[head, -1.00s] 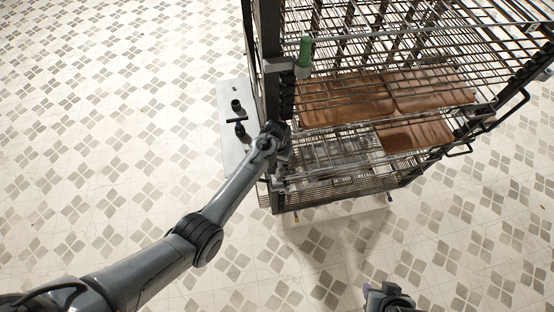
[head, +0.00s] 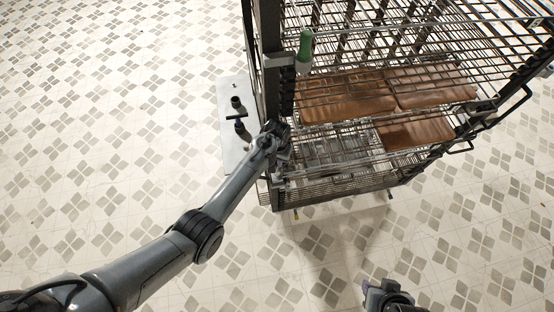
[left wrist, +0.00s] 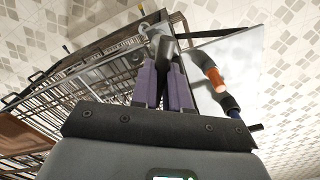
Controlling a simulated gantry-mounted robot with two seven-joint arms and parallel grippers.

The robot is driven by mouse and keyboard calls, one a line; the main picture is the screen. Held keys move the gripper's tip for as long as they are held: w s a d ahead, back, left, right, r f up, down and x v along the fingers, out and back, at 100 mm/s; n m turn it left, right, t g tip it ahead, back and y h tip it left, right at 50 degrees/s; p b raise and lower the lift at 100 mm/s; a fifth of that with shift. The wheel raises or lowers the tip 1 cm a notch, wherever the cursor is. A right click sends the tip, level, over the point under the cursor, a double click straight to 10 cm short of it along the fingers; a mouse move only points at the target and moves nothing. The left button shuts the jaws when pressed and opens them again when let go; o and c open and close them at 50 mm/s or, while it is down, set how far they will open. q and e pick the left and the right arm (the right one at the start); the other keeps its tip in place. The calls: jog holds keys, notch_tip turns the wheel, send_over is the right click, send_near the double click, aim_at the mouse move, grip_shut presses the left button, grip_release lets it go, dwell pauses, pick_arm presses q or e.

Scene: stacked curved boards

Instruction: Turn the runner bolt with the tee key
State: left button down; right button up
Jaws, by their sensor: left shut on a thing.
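My left gripper (head: 278,132) is at the front left post of the wire rack, low beside its shelves. In the left wrist view its two purple fingers (left wrist: 165,85) are closed on a dark grey rod (left wrist: 163,52); I cannot tell whether this is the tee key. A black T-shaped piece (head: 238,121) stands on the white plate left of the gripper. I cannot make out the runner bolt; the hand may hide it. My right gripper (head: 387,296) shows partly at the bottom edge, its jaws unclear.
The pale plate (head: 232,150) also bears a black knob (head: 236,102). An orange-banded cylinder (left wrist: 211,77) shows in the left wrist view. Brown curved boards (head: 345,97) lie inside the rack. The tiled floor is clear.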

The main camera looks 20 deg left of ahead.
dwell(0.5)
pick_arm(q)
jog(key=shift+f+b, duration=0.7)
jog(key=shift+f, duration=0.35)
dwell(0.4)
jog(key=shift+r+n+p, duration=0.1)
jog(key=shift+n+p, duration=0.35)
jog(key=shift+n, duration=0.15)
jog(key=shift+n+p, duration=0.4)
jog(key=shift+n, duration=1.9)
jog(key=shift+n+p, duration=0.3)
jog(key=shift+n, duration=0.7)
jog(key=shift+m+p, duration=0.35)
jog(key=shift+m, duration=0.45)
